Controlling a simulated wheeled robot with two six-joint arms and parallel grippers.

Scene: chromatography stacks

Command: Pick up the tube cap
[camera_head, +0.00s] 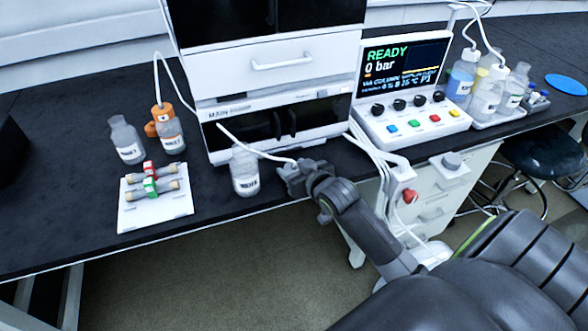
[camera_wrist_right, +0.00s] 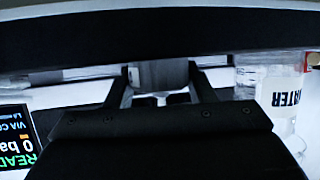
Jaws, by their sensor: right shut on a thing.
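My right gripper (camera_head: 287,174) is at the bench's front edge, just right of a clear bottle (camera_head: 245,172) and below the tall instrument. A thin white tube (camera_head: 262,152) runs from the instrument down to this gripper. In the right wrist view, my right gripper (camera_wrist_right: 163,85) has its two fingers on either side of a pale grey piece, which seems to be the tube cap (camera_wrist_right: 160,74). In the head view the gripper mostly hides the cap. The bottle, marked WATER, also shows in the right wrist view (camera_wrist_right: 287,95). My left gripper is not in view.
The chromatography stack (camera_head: 270,60) stands behind the gripper, with a READY control panel (camera_head: 405,75) to its right. Left are a capless-looking bottle (camera_head: 127,142), an orange-capped bottle (camera_head: 169,135) and a white tray (camera_head: 130,212) with columns. Pale tubes hang right of the gripper.

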